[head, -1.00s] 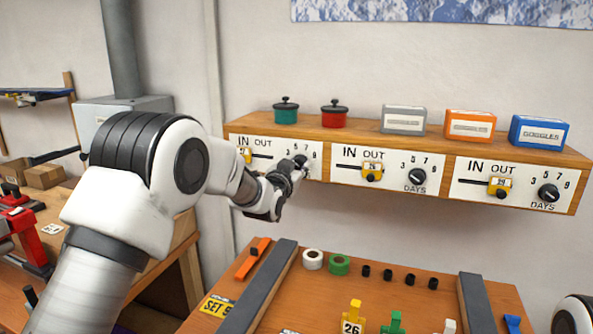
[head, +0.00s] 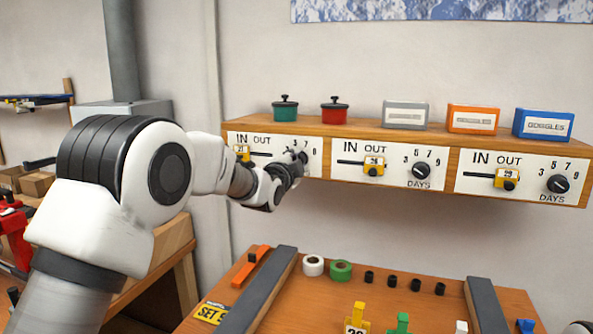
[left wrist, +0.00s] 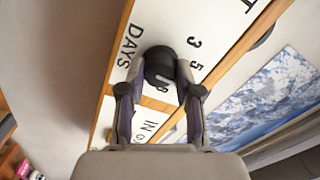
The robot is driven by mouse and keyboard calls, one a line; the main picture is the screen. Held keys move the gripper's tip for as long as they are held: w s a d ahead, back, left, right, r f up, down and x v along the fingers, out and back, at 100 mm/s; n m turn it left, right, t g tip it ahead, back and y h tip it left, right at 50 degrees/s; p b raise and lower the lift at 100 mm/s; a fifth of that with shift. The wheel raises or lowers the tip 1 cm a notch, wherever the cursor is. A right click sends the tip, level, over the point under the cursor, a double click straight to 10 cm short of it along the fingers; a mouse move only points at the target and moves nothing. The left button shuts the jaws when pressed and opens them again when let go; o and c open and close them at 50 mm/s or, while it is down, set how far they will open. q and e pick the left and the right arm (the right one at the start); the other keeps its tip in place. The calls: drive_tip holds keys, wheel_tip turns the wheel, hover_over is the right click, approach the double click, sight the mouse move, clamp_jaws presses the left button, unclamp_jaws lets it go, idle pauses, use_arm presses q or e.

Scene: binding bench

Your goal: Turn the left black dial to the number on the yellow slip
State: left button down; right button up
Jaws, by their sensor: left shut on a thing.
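The left black dial (left wrist: 160,64) is on the leftmost white panel (head: 228,141) of the wall shelf. My left gripper (head: 298,160) is shut on it, and the left wrist view shows a finger on each side of the dial.
Two more panels with black dials (head: 421,170) and (head: 557,184) and yellow sliders (head: 373,168) sit to the right. Small pots and boxes (head: 405,114) stand on the shelf (head: 360,133). Tape rolls (head: 340,271) and small pegs lie on the bench below.

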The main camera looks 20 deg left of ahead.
use_arm(q)
drive_tip(key=m+b, duration=0.2)
drive_tip(key=m, duration=0.1)
drive_tip(key=m+b, duration=0.2)
drive_tip(key=m, duration=0.2)
drive_tip(key=m+b, duration=0.2)
drive_tip(key=m, duration=0.2)
drive_tip(key=shift+a+r, duration=0.1)
drive_tip(key=shift+r, duration=0.15)
drive_tip(key=shift+m, duration=0.4)
drive_tip(key=c, duration=1.2)
unclamp_jaws()
drive_tip(key=o, duration=0.4)
drive_tip(key=shift+w+f, duration=0.1)
drive_tip(key=shift+w, duration=0.05)
drive_tip(key=shift+f, duration=0.1)
